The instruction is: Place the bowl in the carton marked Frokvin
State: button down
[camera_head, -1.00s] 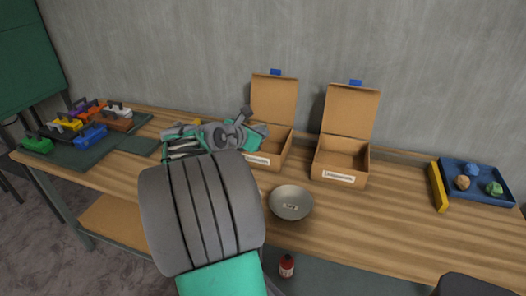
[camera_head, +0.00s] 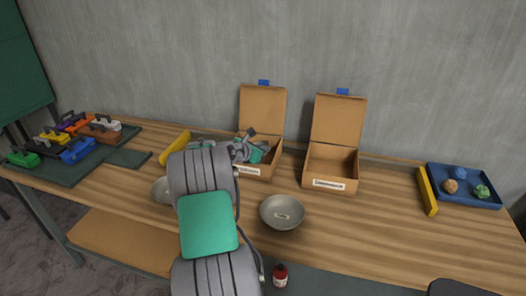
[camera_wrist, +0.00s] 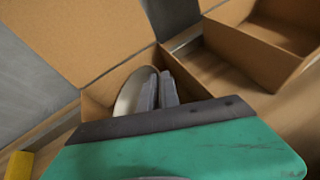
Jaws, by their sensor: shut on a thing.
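My gripper (camera_wrist: 157,92) is shut on the rim of a pale bowl (camera_wrist: 128,93), which is tilted up on its edge. In the wrist view, bowl and fingertips are at the opening of an open cardboard carton (camera_wrist: 94,106). I cannot tell whether the bowl touches the carton. In the head view this is the left carton (camera_head: 262,108), with my gripper (camera_head: 252,148) over it. A second open carton (camera_head: 336,120) stands to its right. Both have white front labels too small to read. The held bowl is hidden in the head view.
A grey bowl (camera_head: 282,214) with a small label stands before the cartons. Another bowl (camera_head: 160,190) is partly behind my arm. A yellow bar (camera_head: 175,148) lies left of the cartons. A blue tray (camera_head: 465,198) and a yellow bar (camera_head: 427,191) are at right.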

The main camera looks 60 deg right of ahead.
jog(key=shift+f, duration=0.5)
jog(key=c, duration=1.6)
grip_release()
jog(key=shift+o, duration=0.2)
jog(key=v, duration=1.2)
jog(key=w+a+f+m+t+y, duration=0.1)
jog(key=w+a+m+t+y, duration=0.4)
jog(key=a, duration=0.8)
jog(key=w+a+f+m+y, duration=0.1)
jog(key=w+a+m, duration=0.1)
jog(key=w+a, duration=0.75)
jog(key=s+a+f+m+y, duration=0.1)
jog(key=s+a, duration=0.3)
jog(key=a, duration=0.6)
jog(key=s+a+m+y, duration=0.3)
jog(key=s+a+m, duration=0.1)
jog(key=a, duration=0.7)
jog(key=s+a+f+m+y, duration=0.1)
jog(key=s+a, duration=0.4)
jog(key=a, duration=0.6)
jog(key=shift+s+f+m+g+y, duration=0.3)
jog(key=shift+s+f+m+y, duration=0.1)
jog(key=shift+m+y, duration=0.4)
